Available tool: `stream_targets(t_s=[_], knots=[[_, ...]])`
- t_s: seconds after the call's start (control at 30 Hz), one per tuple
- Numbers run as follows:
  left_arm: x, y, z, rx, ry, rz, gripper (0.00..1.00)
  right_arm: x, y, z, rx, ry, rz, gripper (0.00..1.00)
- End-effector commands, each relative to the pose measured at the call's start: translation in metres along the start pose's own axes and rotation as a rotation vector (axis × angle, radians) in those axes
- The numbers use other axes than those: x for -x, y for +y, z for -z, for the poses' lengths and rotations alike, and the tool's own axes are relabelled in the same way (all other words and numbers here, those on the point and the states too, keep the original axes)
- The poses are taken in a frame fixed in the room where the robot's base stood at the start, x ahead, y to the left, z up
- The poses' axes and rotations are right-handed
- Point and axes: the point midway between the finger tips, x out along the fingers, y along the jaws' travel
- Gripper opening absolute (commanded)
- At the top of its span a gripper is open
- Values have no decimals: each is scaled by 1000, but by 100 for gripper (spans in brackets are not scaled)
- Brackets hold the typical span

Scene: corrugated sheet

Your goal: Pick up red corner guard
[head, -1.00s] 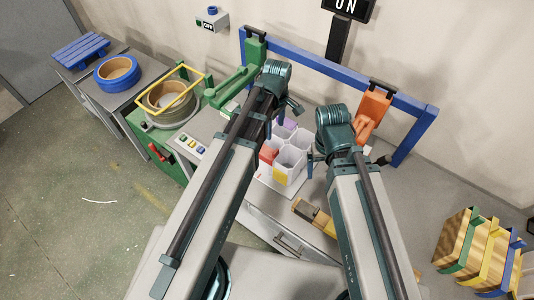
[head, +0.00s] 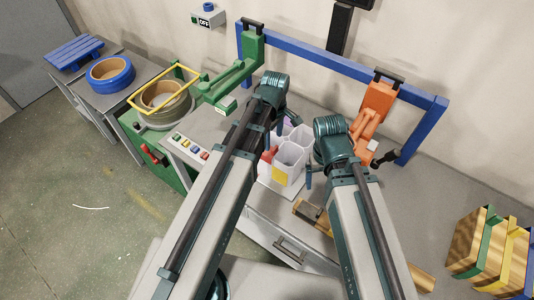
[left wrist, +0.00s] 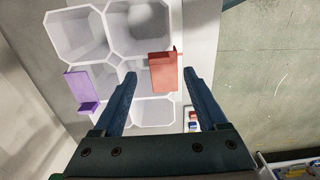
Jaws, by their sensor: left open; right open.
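The red corner guard (left wrist: 163,72) stands at the edge of a white tray of open compartments (left wrist: 150,113), in the left wrist view. In the head view only a small red part (head: 267,155) shows beside my left arm. My left gripper (left wrist: 159,76) is open above the tray, with its fingers to either side of the red guard in the picture. I cannot tell the height gap; no contact shows. A purple corner guard (left wrist: 79,88) sits in the tray to the left. My right gripper (head: 309,178) is open and empty, just right of the tray.
A blue rail frame (head: 330,68) with a green clamp arm (head: 235,78) and an orange tool (head: 374,108) stands behind the tray. Strapped wooden blocks (head: 485,250) lie at the right. A row of coloured buttons (head: 189,146) is left of my left arm.

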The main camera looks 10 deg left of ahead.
Motion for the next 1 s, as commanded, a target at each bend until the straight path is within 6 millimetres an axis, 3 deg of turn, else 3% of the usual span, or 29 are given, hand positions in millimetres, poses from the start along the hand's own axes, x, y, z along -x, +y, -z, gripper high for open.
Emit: stream_targets(t_s=[0.4, 0.7, 1.0], knots=[[-49, 0, -2, 0, 0, 0, 75, -49, -5, 3, -2, 0, 0, 91], [-49, 0, -2, 0, 0, 0, 75, -49, -5, 3, -2, 0, 0, 91], [-49, 0, -2, 0, 0, 0, 23, -49, -5, 3, -2, 0, 0, 91]])
